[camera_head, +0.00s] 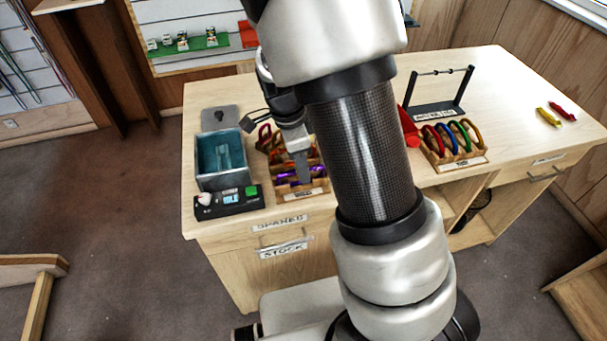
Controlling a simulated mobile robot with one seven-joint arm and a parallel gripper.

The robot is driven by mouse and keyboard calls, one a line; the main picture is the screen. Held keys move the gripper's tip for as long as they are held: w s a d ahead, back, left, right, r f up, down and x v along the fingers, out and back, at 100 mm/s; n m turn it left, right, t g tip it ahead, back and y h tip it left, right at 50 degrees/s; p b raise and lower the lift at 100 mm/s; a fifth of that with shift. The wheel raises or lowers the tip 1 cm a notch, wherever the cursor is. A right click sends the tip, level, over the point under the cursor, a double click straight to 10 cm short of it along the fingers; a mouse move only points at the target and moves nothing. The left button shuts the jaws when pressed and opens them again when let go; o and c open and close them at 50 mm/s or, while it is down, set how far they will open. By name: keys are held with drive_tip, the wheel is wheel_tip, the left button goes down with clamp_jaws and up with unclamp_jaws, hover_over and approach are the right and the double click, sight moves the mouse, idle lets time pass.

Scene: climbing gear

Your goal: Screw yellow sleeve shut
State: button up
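A wooden rack (457,164) right of my arm holds several carabiners in a row: red, blue, green and a yellow one (473,136). No sleeve can be made out at this size. Another wooden rack (300,194) left of my arm holds red, orange and purple gear (290,178). My gripper (303,178) points down at this left rack, its grey fingers in front of or among the gear. I cannot tell whether it touches or holds anything.
A teal-lined bin (208,178) and a black device (225,203) with a green button stand at the bench's left. A black stand with a crossbar (437,108) is behind the right rack. Red (563,112) and yellow (548,117) pieces lie far right. The bench (515,110) around them is clear.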

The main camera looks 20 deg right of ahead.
drive_tip(key=shift+s, duration=0.7)
drive_tip(key=shift+f, duration=0.15)
drive_tip(key=shift+f+b, duration=0.9)
drive_tip(key=shift+f, duration=0.35)
drive_tip(key=shift+w, duration=0.75)
